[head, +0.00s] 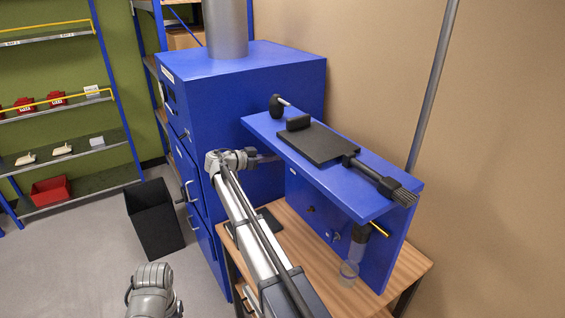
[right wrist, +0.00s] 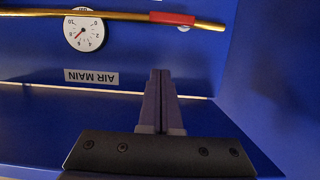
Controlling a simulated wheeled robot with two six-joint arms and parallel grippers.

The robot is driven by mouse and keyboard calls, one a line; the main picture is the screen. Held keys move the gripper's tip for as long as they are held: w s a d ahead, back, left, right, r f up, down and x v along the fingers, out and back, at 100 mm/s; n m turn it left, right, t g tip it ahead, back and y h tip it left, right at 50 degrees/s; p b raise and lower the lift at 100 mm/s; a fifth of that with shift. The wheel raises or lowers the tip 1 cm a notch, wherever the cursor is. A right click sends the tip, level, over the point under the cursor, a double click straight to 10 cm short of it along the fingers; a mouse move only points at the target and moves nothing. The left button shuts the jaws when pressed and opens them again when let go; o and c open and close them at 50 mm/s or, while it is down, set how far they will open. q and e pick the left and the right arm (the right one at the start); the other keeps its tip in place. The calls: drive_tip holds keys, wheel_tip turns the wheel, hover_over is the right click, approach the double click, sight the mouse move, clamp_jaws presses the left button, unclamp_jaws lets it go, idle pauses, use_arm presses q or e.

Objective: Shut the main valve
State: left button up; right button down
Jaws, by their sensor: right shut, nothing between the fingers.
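The main valve's red lever (right wrist: 172,18) shows at the top of the right wrist view. It lies along a brass pipe (right wrist: 100,14), in line with it. A round white gauge (right wrist: 82,30) and an upside-down AIR MAIN label (right wrist: 91,77) are beside it on the blue panel. My right gripper (right wrist: 161,74) is shut and empty, its tips pointing toward the pipe, apart from the lever. In the head view my right wrist reaches in under the blue shelf (head: 375,208), which hides the lever. My left gripper is out of the head view.
A blue cabinet (head: 255,75) with a grey duct stands behind. A black plate (head: 318,143) and a brush (head: 385,183) lie on the shelf. A black bin (head: 155,222) is on the floor.

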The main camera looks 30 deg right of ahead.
drive_tip(key=d+f+b, duration=0.6)
drive_tip(key=d, duration=0.2)
drive_tip(key=shift+w+d+f, duration=0.15)
drive_tip(key=shift+w+d, duration=0.15)
drive_tip(key=shift+d, duration=0.1)
drive_tip(key=shift+s+f+m+t+b, duration=0.25)
drive_tip(key=shift+f+m+t+b, duration=0.15)
drive_tip(key=shift+m, duration=0.2)
idle(0.4)
wheel_tip(320, 180, down, 7)
drive_tip(key=w+m+t+b, duration=0.2)
drive_tip(key=m+b, duration=0.4)
drive_tip(key=b, duration=0.2)
drive_tip(key=shift+r, duration=0.15)
idle(0.4)
drive_tip(key=shift+w+a+b, duration=0.1)
drive_tip(key=shift+w+b, duration=0.1)
drive_tip(key=shift+b, duration=0.1)
idle(0.5)
